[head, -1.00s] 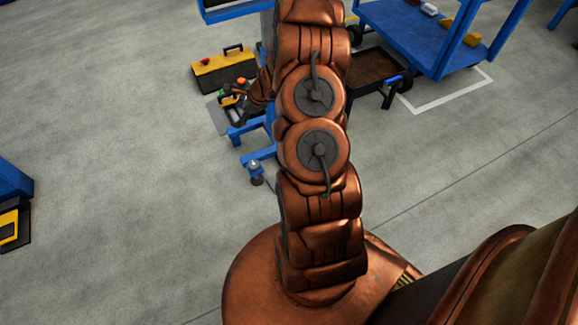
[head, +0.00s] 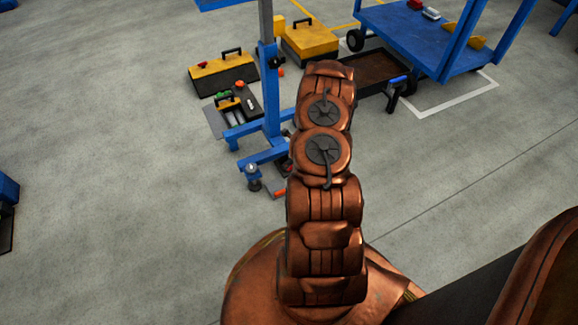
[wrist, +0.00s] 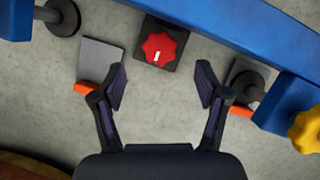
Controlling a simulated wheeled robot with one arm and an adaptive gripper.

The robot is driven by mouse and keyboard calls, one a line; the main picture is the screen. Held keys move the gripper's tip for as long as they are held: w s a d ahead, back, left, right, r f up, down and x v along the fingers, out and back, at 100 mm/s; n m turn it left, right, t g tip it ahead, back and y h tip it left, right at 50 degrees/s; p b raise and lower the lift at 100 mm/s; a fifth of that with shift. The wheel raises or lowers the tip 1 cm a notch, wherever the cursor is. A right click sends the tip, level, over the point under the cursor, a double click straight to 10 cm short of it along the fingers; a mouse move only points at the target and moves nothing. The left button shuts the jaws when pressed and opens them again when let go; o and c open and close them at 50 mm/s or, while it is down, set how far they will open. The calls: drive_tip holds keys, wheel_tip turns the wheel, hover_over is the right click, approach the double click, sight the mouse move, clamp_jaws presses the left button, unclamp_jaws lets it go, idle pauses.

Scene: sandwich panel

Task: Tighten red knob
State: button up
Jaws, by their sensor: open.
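The knob shows between and beyond the fingertips, and nothing is between the jaws. Whether the fingers are level with the knob or above it, I cannot tell.
A blue beam (wrist: 235,30) passes beyond the knob, and a yellow knob (wrist: 305,130) is at the right. Blue stand legs (head: 262,154) stand left of my arm. Yellow toolboxes (head: 222,75) and a blue cart (head: 420,40) are behind.

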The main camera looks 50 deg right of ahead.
drive_tip(key=shift+b+x, duration=0.7)
drive_tip(key=shift+x, duration=1.95)
drive_tip(key=shift+s, duration=0.1)
drive_tip(key=c, duration=1.2)
